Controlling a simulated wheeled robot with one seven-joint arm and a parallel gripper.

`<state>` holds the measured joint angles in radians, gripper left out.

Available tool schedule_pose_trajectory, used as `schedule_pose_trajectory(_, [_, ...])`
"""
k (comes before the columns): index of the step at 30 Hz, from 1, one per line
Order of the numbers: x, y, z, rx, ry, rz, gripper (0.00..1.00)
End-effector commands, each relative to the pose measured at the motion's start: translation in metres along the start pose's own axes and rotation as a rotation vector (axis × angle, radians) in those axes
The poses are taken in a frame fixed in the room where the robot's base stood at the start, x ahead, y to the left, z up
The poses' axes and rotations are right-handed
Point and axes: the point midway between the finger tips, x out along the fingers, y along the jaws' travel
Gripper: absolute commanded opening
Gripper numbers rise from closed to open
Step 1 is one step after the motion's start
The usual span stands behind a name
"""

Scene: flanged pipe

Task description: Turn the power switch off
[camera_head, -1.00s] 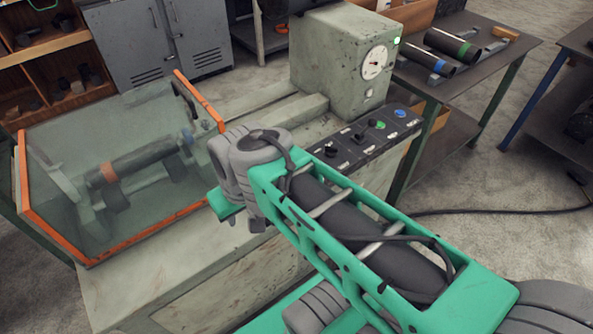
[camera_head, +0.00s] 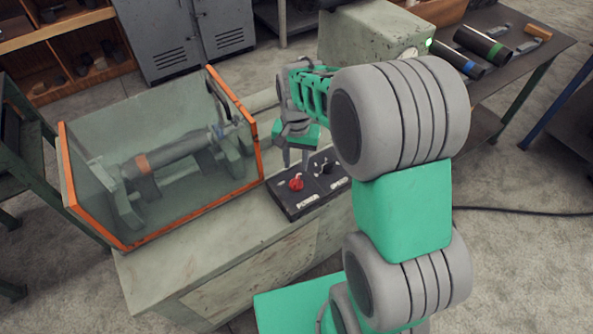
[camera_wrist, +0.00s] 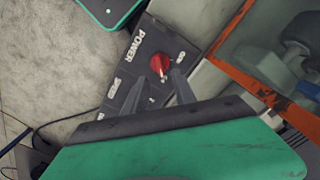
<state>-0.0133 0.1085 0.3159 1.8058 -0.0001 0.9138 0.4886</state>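The power switch is a red rotary knob (camera_head: 296,184) at the left end of the black control panel (camera_head: 283,199) on the machine bench. In the wrist view the red knob (camera_wrist: 160,65) shows beside the white word POWER. A small pale mark is on its lower edge. My gripper (camera_head: 295,161) points down above and slightly behind the knob, apart from it. In the wrist view the gripper's two fingers (camera_wrist: 158,82) are spread with a gap between them, and the knob shows just beyond their tips. The gripper is empty. My arm hides the panel's right part in the head view.
A clear guard box with an orange frame (camera_head: 236,108) encloses a pipe (camera_head: 165,158) left of my gripper. The grey-green machine housing (camera_head: 375,35) stands behind my arm. A dark table (camera_head: 540,52) with more pipes is at the right. The bench front (camera_head: 195,265) is clear.

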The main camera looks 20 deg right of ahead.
Motion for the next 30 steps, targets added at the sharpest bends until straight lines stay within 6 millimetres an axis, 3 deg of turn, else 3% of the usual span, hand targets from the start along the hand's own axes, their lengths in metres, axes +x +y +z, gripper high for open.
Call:
schedule_pose_trajectory(12, [0.068, 0.000, 0.001, -0.003, 0.000, 0.000, 0.33])
schedule_pose_trajectory(21, [0.073, 0.000, 0.000, -0.004, 0.002, -0.001, 0.32])
schedule_pose_trajectory(30, [0.072, 0.000, 0.000, -0.004, 0.002, -0.001, 0.07])
